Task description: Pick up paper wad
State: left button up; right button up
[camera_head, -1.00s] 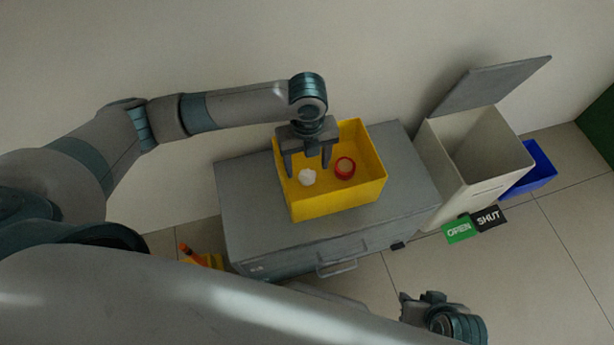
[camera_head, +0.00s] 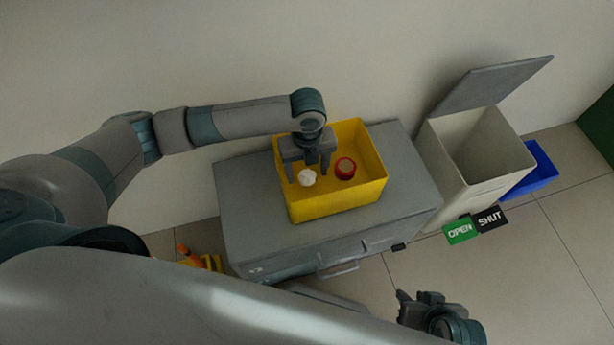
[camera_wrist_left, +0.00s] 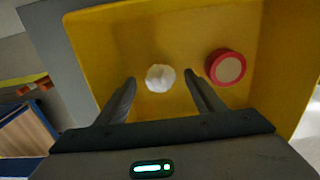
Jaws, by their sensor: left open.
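The paper wad (camera_head: 307,178) is a small white crumpled ball inside the yellow bin (camera_head: 338,208). In the left wrist view the wad (camera_wrist_left: 160,78) lies on the bin's floor, in line with the gap between my fingers and a little past their tips. My left gripper (camera_head: 308,178) is open and points down into the bin, with its fingers to either side of the wad; it also shows in the left wrist view (camera_wrist_left: 160,82). My right gripper (camera_head: 408,305) is at the bottom of the head view, away from the bin; its jaw state is unclear.
A red-rimmed round item (camera_head: 345,167) lies in the bin, right of the wad. The bin stands on a grey drawer cabinet (camera_head: 410,190). To the right are a white container (camera_head: 460,170) with a raised grey lid (camera_head: 492,84), a blue bin (camera_head: 535,172), and OPEN and SHUT signs (camera_head: 474,226).

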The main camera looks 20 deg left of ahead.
aim_at(307, 172)
pick_arm(q)
jog(key=shift+f, duration=0.45)
pick_arm(e)
jog(key=shift+s+a+r, duration=0.1)
jog(key=shift+a, duration=0.15)
pick_arm(q)
jog(key=c, duration=1)
pick_arm(e)
jog(key=shift+w+d, duration=0.2)
jog(key=shift+w, duration=0.15)
pick_arm(q)
jog(key=shift+c, duration=0.3)
jog(key=shift+r, duration=0.5)
notch_tip(307, 172, up, 4)
jog(key=shift+w+f+p, duration=0.1)
jog(key=shift+f+p, duration=0.15)
jog(key=shift+p, duration=0.15)
jog(key=w+d+r, duration=0.5)
jog(key=d+r, duration=0.1)
jog(key=d, duration=0.4)
jog(key=shift+d+r, duration=0.25)
pick_arm(e)
jog(key=shift+s+d+g, duration=0.3)
jog(key=shift+s+d, duration=0.2)
jog(key=shift+s, duration=0.05)
